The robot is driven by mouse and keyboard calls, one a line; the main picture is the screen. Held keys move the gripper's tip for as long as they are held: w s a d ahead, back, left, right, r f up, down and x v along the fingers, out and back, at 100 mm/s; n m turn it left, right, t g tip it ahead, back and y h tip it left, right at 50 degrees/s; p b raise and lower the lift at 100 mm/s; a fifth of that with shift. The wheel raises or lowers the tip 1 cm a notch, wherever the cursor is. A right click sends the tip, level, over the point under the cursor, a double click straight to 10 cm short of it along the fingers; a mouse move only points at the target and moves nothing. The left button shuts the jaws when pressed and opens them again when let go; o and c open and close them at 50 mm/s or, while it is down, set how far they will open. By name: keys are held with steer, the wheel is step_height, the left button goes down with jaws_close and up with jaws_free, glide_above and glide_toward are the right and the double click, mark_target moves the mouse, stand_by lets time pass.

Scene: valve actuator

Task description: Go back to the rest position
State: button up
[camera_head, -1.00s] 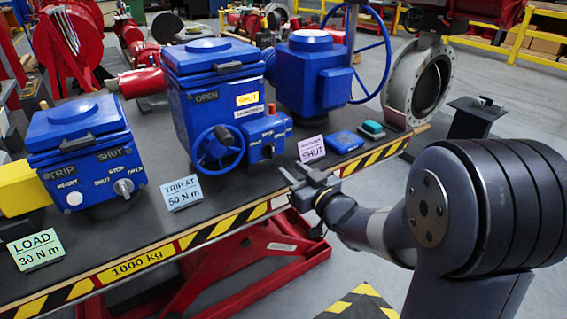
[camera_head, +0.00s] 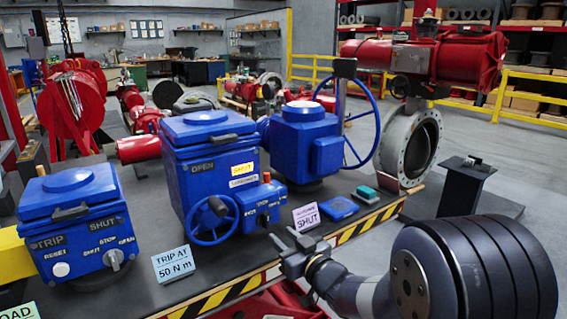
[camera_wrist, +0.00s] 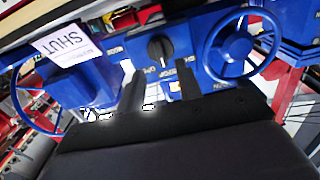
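My gripper (camera_head: 287,246) is in front of the lift table's striped front edge, near the larger blue actuator (camera_head: 211,150). Its fingers look apart and nothing shows between them. In the wrist view, the two dark fingers of my gripper (camera_wrist: 158,90) stand apart, with the black selector knob (camera_wrist: 160,48) of the blue control box beyond them. A blue handwheel (camera_wrist: 242,46) is to the right in that view, and a white SHUT card (camera_wrist: 67,45) is at upper left. The gripper does not visibly touch any of these.
A smaller blue actuator (camera_head: 75,225) stands at left. A TRIP AT 50 N m card (camera_head: 173,264) stands near the front edge. A large grey flanged valve (camera_head: 409,143) stands behind the table's right end. Open floor (camera_head: 500,150) lies to the right.

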mark_target(268, 223)
steer(key=x, duration=0.6)
steer(key=shift+a, duration=0.1)
